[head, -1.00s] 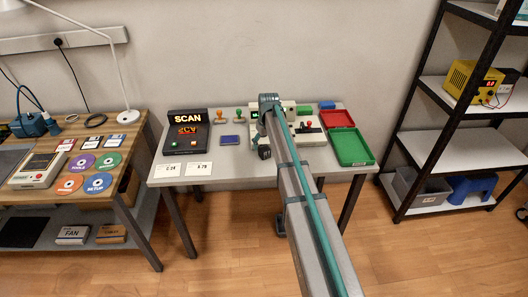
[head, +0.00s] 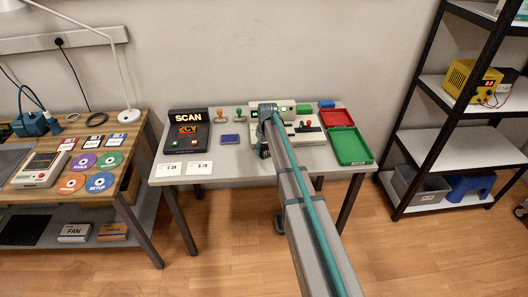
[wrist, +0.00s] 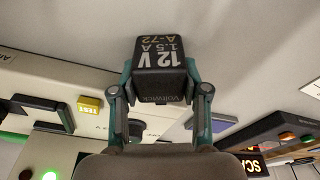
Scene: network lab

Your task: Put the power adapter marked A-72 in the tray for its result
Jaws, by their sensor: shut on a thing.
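The power adapter (wrist: 158,68) is a black block printed 12 V, 1.5 A, A-72 in the wrist view. My gripper (wrist: 158,85) is shut on it, one finger on each side. In the head view my gripper (head: 264,150) hangs over the grey table, largely hidden by my arm. The red tray (head: 340,118) and the green tray (head: 353,147) stand at the table's right, both apparently empty. The cream tester (head: 308,138) stands behind and right of my gripper.
A black scanner (head: 187,130) with a SCAN sign stands at the table's left, two white cards (head: 199,168) before it. A shelf rack (head: 450,140) stands right of the table.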

